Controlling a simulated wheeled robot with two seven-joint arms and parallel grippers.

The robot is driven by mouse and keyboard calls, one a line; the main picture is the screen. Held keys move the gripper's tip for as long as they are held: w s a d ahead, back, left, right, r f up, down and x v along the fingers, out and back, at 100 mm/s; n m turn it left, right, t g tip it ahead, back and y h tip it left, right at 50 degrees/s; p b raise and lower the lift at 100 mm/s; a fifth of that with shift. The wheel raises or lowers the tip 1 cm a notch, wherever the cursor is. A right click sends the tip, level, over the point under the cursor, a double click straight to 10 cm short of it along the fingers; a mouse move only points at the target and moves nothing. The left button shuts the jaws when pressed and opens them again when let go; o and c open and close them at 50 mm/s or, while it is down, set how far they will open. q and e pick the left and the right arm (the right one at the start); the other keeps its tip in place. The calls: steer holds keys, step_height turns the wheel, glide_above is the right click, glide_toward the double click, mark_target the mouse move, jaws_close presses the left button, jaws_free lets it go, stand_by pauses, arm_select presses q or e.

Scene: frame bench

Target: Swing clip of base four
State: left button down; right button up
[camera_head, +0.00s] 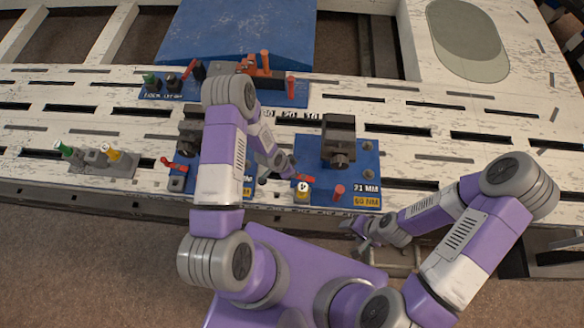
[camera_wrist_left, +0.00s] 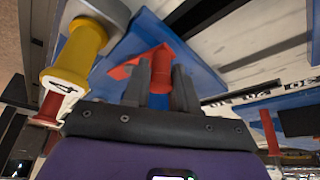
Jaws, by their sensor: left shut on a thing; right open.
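Base four is a blue plate (camera_head: 368,158) carrying a dark block (camera_head: 339,135), in the right middle of the head view. A yellow knob (camera_head: 302,194) with a numbered top stands at its front left; in the left wrist view the knob (camera_wrist_left: 75,60) reads 4. The red clip (camera_head: 304,178) lies beside the knob, and it shows in the left wrist view (camera_wrist_left: 160,62) between the fingers. My left gripper (camera_head: 289,172) is shut on the red clip; its fingers (camera_wrist_left: 160,85) straddle it. My right gripper (camera_head: 358,236) is open and empty, in front of the bench edge.
A red peg (camera_head: 338,191) stands on the front of the base. My left arm partly hides another blue base to the left. A grey fixture (camera_head: 103,162) with green and yellow knobs sits further left. A blue panel (camera_head: 235,35) lies behind. The slotted white bench (camera_head: 450,120) is clear at right.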

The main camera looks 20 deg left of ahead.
arm_select(q)
steer(key=shift+s, duration=0.1)
stand_by(0.4)
steer(key=c, duration=0.9)
jaws_free()
steer(key=p+v, duration=0.3)
steer(key=v, duration=0.4)
steer(key=shift+s+r, duration=0.1)
steer(key=shift+r, duration=0.2)
arm_select(e)
step_height(320, 180, up, 3)
steer(key=shift+f, duration=0.1)
